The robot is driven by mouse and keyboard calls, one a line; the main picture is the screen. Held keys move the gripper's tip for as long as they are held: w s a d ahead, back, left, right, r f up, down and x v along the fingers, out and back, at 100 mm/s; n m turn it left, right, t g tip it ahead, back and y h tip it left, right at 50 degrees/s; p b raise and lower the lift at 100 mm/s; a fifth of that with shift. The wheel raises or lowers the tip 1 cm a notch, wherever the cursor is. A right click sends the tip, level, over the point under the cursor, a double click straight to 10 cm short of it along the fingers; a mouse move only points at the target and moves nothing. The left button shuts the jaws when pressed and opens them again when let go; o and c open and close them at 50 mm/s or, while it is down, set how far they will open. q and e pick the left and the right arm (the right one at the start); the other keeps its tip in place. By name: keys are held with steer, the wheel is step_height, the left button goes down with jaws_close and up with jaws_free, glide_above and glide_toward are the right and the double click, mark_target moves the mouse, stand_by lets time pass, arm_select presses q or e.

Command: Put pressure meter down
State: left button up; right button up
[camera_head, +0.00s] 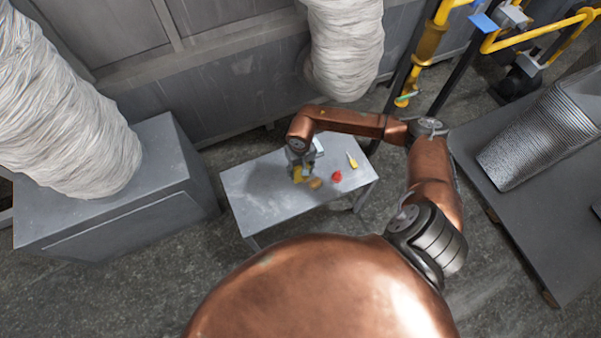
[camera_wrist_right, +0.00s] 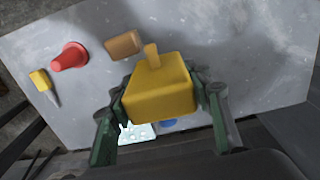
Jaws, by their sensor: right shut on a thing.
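The pressure meter, a yellow box with a small tab on top, is held in my right gripper; it fills the middle of the right wrist view (camera_wrist_right: 160,95). My right gripper (camera_wrist_right: 160,103) has its two dark green fingers shut on the meter's sides. In the head view my right gripper (camera_head: 300,172) is over the grey table (camera_head: 250,205), and a bit of yellow shows at it. I cannot tell whether the meter touches the tabletop. My left gripper is not in view.
On the table lie a red cone-shaped thing (camera_head: 336,176), a tan block (camera_head: 315,183) and a yellow-handled tool (camera_head: 352,160). A white patterned thing (camera_wrist_right: 137,132) and a blue thing (camera_wrist_right: 168,122) show partly behind the meter. The table's left part is clear.

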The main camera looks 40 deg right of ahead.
steer(key=shift+w+d+f, duration=0.15)
steer(key=shift+d+f, duration=0.05)
steer(key=shift+f, duration=0.15)
step_height(320, 180, down, 3)
steer(key=shift+r+b, duration=0.15)
steer(key=shift+b, duration=0.4)
steer(key=shift+w+d+f, duration=0.1)
steer(key=shift+f, duration=0.2)
steer(key=shift+r, duration=0.1)
steer(key=o, duration=1.1)
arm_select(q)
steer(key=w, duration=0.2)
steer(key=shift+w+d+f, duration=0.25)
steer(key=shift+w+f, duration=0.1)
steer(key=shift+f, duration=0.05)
arm_select(e)
steer(key=shift+o, duration=0.3)
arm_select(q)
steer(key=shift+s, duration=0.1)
